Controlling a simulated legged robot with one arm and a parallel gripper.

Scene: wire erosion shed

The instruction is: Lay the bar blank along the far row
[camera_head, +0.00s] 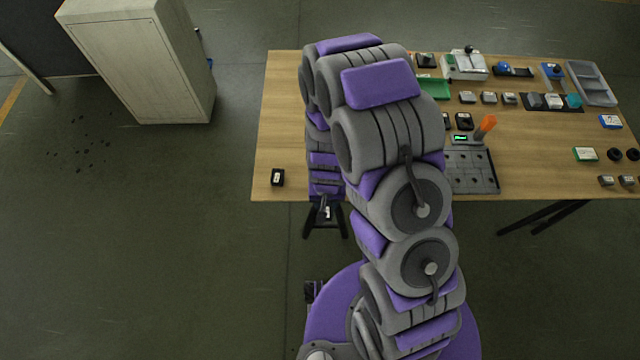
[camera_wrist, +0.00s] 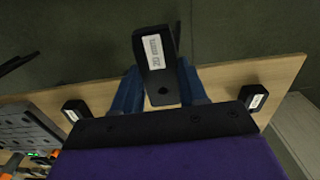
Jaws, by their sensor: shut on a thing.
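My gripper (camera_wrist: 160,88) has blue fingers and is shut on a dark bar-like piece, which I take to be the bar blank (camera_wrist: 158,45). It carries a white label with small print. In the wrist view it lies between the fingers and reaches past the table edge over the floor. In the head view, the labelled dark piece shows small (camera_head: 327,212) below my arm, at the table's near edge. My arm hides part of the table there. I cannot tell which items make up the far row.
Small black labelled blocks lie on the wooden table (camera_head: 285,120), one at left (camera_head: 278,177), another beside the gripper (camera_wrist: 75,110). A dark plate with holes (camera_head: 472,172) and several small parts fill the table's right side. The table's left part is mostly clear. A pale cabinet (camera_head: 150,60) stands left.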

